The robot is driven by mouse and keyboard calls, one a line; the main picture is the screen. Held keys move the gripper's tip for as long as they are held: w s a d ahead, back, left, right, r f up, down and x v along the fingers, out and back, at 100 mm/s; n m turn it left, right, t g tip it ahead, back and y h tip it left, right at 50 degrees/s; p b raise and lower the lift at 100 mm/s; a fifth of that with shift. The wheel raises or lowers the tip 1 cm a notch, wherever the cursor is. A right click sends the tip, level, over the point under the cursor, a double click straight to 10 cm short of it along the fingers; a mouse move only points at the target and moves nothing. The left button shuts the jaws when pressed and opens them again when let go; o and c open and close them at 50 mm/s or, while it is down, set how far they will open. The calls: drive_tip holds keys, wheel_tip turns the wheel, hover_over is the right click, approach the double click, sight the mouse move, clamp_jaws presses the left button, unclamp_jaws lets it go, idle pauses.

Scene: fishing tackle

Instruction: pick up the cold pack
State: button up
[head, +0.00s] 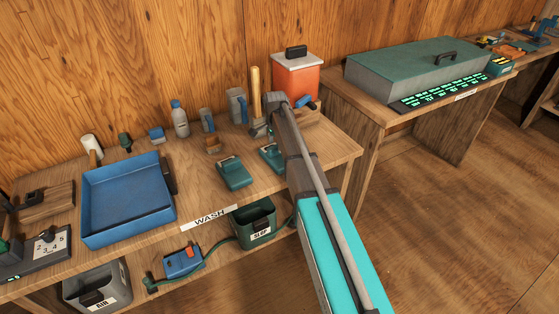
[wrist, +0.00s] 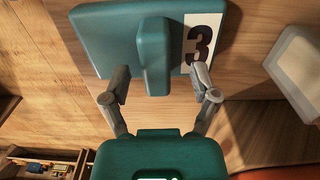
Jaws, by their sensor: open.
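In the wrist view a flat teal pack (wrist: 107,35) with a raised grip bar (wrist: 153,57) and a white label reading 3 lies on a wooden surface; I take it for the cold pack. My gripper (wrist: 161,75) is open, with one finger on each side of the bar's near end and nothing held. I cannot tell whether the fingers touch the pack. In the head view two similar teal packs lie on the bench, one in the open (head: 234,173) and one (head: 270,156) partly hidden by my arm. My gripper (head: 259,130) is near the second.
A blue tray (head: 127,235) is at the bench's left. Bottles and tools, including a grey bottle (head: 180,120), line the back. An orange container (head: 297,85) stands behind my arm. Bare bench (head: 203,185) lies between the tray and the packs.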

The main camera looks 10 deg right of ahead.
drive_tip(key=shift+f, duration=0.55)
clamp_jaws()
idle(0.5)
